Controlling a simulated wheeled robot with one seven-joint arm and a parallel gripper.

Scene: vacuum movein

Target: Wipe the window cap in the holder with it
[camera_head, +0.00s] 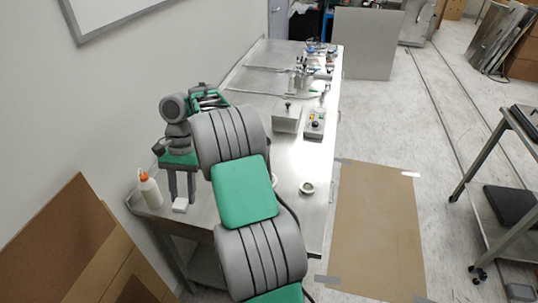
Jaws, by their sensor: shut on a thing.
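My gripper (182,197) points down over the near left part of the steel table (315,225), with its two grey fingers below a green block. It is shut on a small white piece (180,205), which looks like a folded wipe at the fingertips. Whether the piece touches the table is hard to tell. A small pale ring with a darker middle (307,188) sits on the table to the right of my arm. It may be the window cap in its holder, but it is too small to be sure. Another pale rim beside my arm is mostly hidden.
A white bottle with an orange tip (150,190) stands just left of my gripper. A metal box (287,117) and a control box with buttons (314,124) stand farther back. Brown sheets (75,245) lean at lower left. A dark-shelved cart (510,200) stands right.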

